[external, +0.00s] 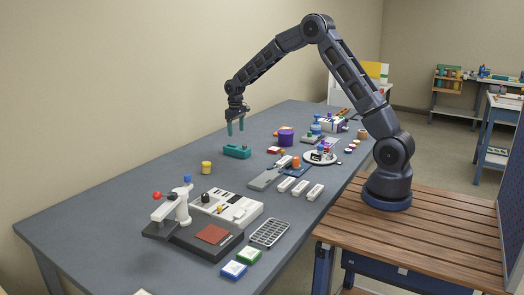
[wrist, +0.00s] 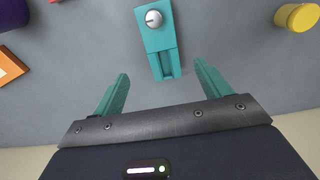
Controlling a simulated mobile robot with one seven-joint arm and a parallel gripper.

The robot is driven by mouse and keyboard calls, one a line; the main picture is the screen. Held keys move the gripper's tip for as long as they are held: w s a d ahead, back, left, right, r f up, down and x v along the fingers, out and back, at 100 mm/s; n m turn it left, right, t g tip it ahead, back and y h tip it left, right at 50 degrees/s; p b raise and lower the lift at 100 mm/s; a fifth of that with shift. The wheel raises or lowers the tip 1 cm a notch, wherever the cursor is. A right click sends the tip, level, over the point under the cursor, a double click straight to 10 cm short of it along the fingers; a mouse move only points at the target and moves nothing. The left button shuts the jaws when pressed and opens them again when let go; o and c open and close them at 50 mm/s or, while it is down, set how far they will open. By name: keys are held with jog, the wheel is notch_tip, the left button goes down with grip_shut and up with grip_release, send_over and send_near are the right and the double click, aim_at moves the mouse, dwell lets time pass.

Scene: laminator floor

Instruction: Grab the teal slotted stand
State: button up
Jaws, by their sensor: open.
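The teal slotted stand (external: 237,152) lies on the grey-blue bench, toward its far side. In the wrist view the stand (wrist: 157,38) is a long teal block with a round silver-white knob on top and a recessed slot at its near end. My gripper (external: 235,128) hangs above the stand, pointing down, with a small gap between fingertips and block. In the wrist view my gripper (wrist: 160,72) is open and empty. Its two teal fingers are spread wider than the block, and the slotted end reaches between the tips in the picture.
A yellow cylinder (external: 206,167) stands left of the stand, and a purple container (external: 286,136) to its right. A white lever device (external: 175,211) stands at the front left. The bench right around the stand is clear.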

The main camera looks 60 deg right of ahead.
send_over(237, 147)
notch_tip(237, 147, down, 5)
jog(key=shift+w+f, duration=0.1)
jog(key=shift+s+a+f, duration=0.1)
jog(key=shift+f, duration=1.25)
jog(key=shift+s+a+f, duration=0.1)
jog(key=shift+f, duration=1.2)
jog(key=c, duration=1.3)
jog(key=shift+r, duration=0.1)
